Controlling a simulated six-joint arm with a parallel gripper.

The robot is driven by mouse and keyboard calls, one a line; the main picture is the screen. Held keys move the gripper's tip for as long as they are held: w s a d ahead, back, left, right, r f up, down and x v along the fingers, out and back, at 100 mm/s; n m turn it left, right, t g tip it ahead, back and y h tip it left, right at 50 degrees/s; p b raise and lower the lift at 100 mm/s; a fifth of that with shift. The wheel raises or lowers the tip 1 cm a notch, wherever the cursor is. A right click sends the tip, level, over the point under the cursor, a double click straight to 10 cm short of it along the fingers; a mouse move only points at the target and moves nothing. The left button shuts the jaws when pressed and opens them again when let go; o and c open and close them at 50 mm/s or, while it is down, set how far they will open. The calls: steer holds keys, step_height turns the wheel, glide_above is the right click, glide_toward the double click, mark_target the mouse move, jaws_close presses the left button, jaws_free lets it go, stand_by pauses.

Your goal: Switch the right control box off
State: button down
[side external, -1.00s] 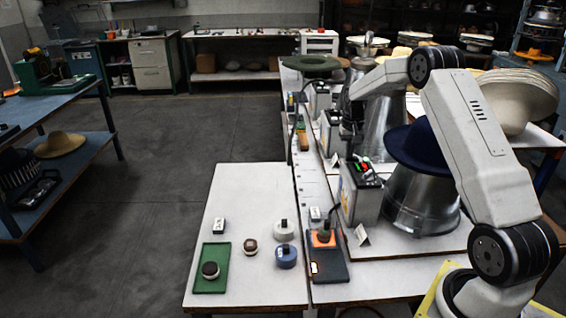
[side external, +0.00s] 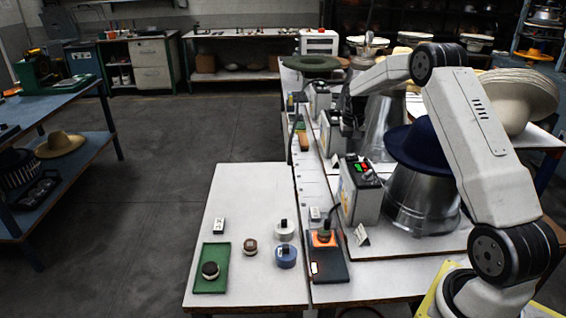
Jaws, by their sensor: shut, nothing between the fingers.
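The nearest control box (side external: 362,197) is a grey box right of the white table's middle, with small red and green parts (side external: 361,168) and dark knobs on its sloped top. A second grey control box (side external: 333,132) stands behind it, and a third (side external: 319,98) farther back. My gripper (side external: 352,148) is dark and small in the picture. It hangs from my arm behind and above the nearest box's top, between that box and the second one. Its fingers are shut, with nothing seen in them. I cannot tell the switch's position or whether the fingertips touch anything.
A dark blue hat (side external: 415,148) sits on a metal cone (side external: 420,205) just right of the nearest box. A small white card (side external: 361,236) stands before the box. A green tray (side external: 212,268) and several small round items lie on the table at the front left.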

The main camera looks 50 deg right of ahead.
mark_target(348, 158)
steer(key=shift+r, duration=2.6)
steer(key=a+n, duration=0.3)
steer(key=a, duration=0.8)
steer(key=s+a+f+n+t, duration=0.1)
steer(key=s+a+f+n, duration=0.1)
steer(key=s+a, duration=0.6)
steer(key=s+a+f+n+t, duration=0.1)
steer(key=s+a+n, duration=0.3)
steer(key=s+a, duration=0.5)
steer(key=a+f, duration=0.1)
steer(key=a, duration=0.4)
steer(key=shift+s+t, duration=0.3)
steer(key=shift+f, duration=0.1)
